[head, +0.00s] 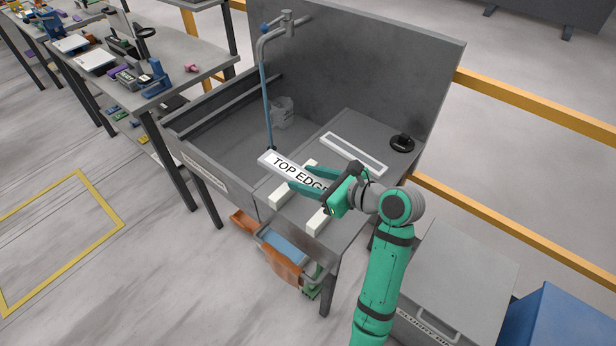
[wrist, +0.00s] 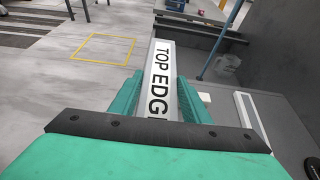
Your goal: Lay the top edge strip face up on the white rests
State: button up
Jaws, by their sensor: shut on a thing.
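The top edge strip (head: 276,162) is a pale bar with black "TOP EDGE" lettering, its lettered face showing. My gripper (head: 298,179) is shut on it, with one green finger along each side. In the wrist view the strip (wrist: 160,80) runs away from me between the fingers (wrist: 158,95), and its near end is hidden by my gripper. Two white rests, a left one (head: 281,198) and a right one (head: 318,222), stand on the grey bench top. The strip is over or close to the rests; I cannot tell whether it touches them.
A white-framed slot (head: 354,154) and a black round object (head: 402,142) are on the bench behind the rests. A sink basin with a tall tap (head: 265,95) is at the left. An open drawer (head: 285,245) sticks out below. A cluttered table (head: 165,70) stands farther left.

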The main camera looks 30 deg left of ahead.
jog(key=shift+d, duration=0.1)
jog(key=shift+f, duration=4.25)
jog(key=o, duration=1.5)
jog(key=shift+c, duration=0.2)
jog(key=v, duration=1)
jog(key=shift+d+r, duration=0.2)
jog(key=shift+d, duration=0.15)
jog(key=shift+s, duration=0.15)
